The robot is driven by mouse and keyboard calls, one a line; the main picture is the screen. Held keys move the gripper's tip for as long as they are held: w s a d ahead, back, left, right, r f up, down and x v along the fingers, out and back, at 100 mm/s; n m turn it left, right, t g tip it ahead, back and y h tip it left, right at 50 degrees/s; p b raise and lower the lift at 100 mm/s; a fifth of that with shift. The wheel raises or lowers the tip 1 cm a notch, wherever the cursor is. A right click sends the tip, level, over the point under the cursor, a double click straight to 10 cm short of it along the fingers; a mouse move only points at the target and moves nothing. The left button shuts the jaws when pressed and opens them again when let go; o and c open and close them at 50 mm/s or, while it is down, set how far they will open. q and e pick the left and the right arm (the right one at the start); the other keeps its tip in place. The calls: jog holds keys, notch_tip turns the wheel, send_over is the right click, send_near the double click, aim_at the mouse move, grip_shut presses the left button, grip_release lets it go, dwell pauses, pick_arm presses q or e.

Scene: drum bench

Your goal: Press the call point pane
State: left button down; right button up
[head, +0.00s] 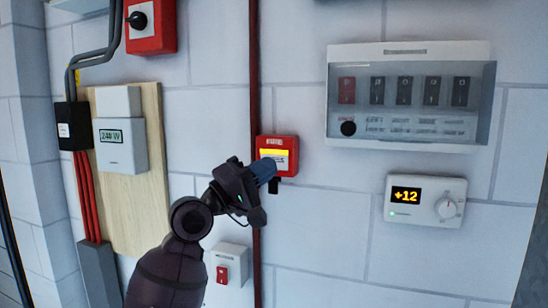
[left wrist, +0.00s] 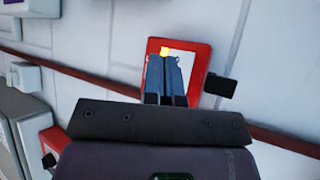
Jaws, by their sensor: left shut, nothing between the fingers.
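The red call point (head: 290,142) is a small box on the wall with a pale pane and a yellow strip, just right of a dark red pipe. It also shows in the left wrist view (left wrist: 202,67), with its red frame around a white pane. My left gripper (head: 270,166) is shut and empty, with its blue fingertips in front of the lower left part of the call point. In the left wrist view the fingers (left wrist: 163,65) cover part of the pane. I cannot tell whether the tips touch it. My right gripper is not in view.
A clear-covered breaker box (head: 410,55) and a thermostat reading +12 (head: 425,201) are on the wall to the right. A meter on a wooden board (head: 121,147) is at left. A red rocker switch (head: 223,273) sits below, and a red box with a black knob (head: 150,25) above.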

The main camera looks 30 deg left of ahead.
pick_arm(q)
jog(key=s+p, duration=0.1)
jog(key=s, duration=0.1)
jog(key=s+d, duration=0.1)
jog(key=s, duration=0.1)
jog(key=shift+s+p, duration=0.2)
jog(key=shift+p, duration=0.15)
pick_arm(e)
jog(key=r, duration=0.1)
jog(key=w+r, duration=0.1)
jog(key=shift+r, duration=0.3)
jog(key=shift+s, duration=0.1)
